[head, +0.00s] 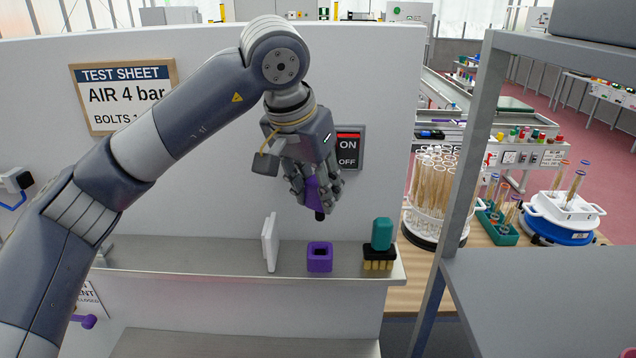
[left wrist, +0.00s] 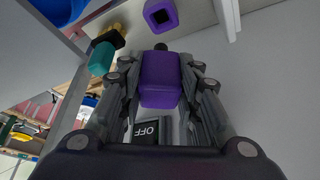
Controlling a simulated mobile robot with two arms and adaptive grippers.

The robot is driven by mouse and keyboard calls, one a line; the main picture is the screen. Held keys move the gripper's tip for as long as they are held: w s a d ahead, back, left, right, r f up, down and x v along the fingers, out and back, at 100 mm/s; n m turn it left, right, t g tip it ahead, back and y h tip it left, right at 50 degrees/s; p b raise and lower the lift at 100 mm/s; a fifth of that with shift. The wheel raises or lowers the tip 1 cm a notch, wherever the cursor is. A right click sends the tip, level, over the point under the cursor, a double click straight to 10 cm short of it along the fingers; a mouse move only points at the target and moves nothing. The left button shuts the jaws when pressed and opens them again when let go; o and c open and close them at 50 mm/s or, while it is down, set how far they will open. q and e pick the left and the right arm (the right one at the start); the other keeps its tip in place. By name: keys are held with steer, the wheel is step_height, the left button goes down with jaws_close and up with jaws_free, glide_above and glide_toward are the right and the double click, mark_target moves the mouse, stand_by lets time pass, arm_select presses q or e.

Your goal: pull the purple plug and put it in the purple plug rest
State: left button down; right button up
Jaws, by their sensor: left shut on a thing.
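My left gripper (head: 316,190) is shut on the purple plug (head: 313,196). It holds the plug in the air, dark end down, above the shelf. In the left wrist view the plug (left wrist: 160,80) sits between the two fingers (left wrist: 160,85). The purple plug rest (head: 319,262) is a square purple block with a dark opening, standing on the shelf below the plug. The rest also shows at the top of the left wrist view (left wrist: 161,15), apart from the plug. My right gripper is in neither view.
A teal plug (head: 382,234) stands on a black and yellow base (head: 379,260) right of the purple rest. A thin white plate (head: 270,243) stands upright to its left. An ON/OFF switch (head: 348,148) is on the wall behind. A grey post (head: 462,180) rises at the right.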

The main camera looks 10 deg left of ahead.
mark_target(317, 219)
arm_select(q)
steer(key=shift+s+d, duration=0.1)
steer(key=shift+f+b, duration=0.5)
steer(key=shift+f, duration=0.05)
steer(key=shift+f+b, duration=0.6)
steer(key=shift+f, duration=0.15)
step_height(317, 219, down, 3)
steer(key=shift+r+b, duration=0.1)
steer(key=shift+b, duration=1)
steer(key=shift+f+b, duration=0.3)
